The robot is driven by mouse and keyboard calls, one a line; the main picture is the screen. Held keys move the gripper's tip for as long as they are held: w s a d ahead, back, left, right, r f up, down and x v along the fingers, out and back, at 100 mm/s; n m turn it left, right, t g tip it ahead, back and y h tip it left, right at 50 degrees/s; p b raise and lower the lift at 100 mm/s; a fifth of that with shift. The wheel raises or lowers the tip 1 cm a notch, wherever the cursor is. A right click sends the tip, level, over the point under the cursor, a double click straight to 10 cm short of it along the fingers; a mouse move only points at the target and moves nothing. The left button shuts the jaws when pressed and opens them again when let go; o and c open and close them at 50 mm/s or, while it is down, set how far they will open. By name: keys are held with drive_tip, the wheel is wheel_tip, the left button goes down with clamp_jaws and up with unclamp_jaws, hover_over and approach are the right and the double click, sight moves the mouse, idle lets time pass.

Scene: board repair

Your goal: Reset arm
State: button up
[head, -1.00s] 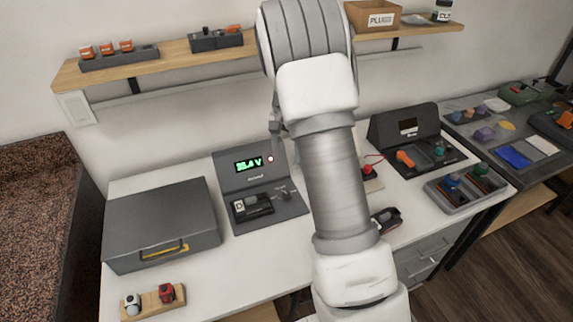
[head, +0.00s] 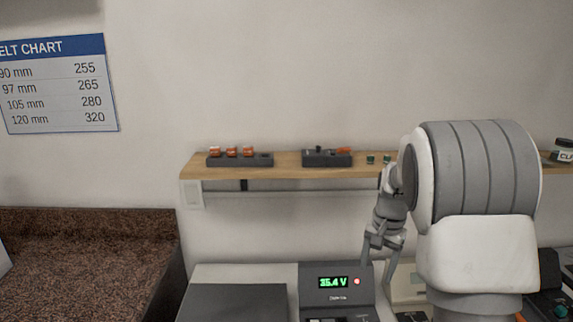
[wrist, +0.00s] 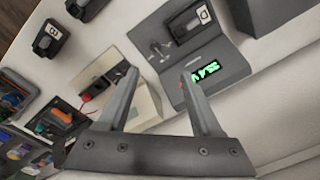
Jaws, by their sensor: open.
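My gripper (head: 377,278) hangs at the right of the voltage meter (head: 336,285) in the head view, fingers pointing down. In the wrist view my gripper (wrist: 157,75) has its two fingers spread wide with nothing between them. The meter (wrist: 225,62) lies beyond the right finger there, and its green display reads 35.4 V in the head view. My arm covers part of the bench and shelf at the right.
A wooden shelf (head: 288,172) with small holders runs along the wall behind my arm. A grey case (head: 232,302) sits left of the meter. A cream device (wrist: 142,105) lies between the fingers' line and the left side in the wrist view. A speckled counter (head: 85,262) is at far left.

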drive_tip(key=s+a+r+n+t, duration=0.2)
drive_tip(key=s+a+r+n, duration=0.3)
drive_tip(key=s+r, duration=0.8)
drive_tip(key=s+a+r+n+t+p, duration=0.1)
drive_tip(key=s+a+n+t, duration=0.1)
drive_tip(key=s, duration=1.2)
drive_tip(key=shift+a+n+t, duration=0.4)
drive_tip(key=shift+a+n, duration=0.1)
drive_tip(key=shift+a, duration=0.45)
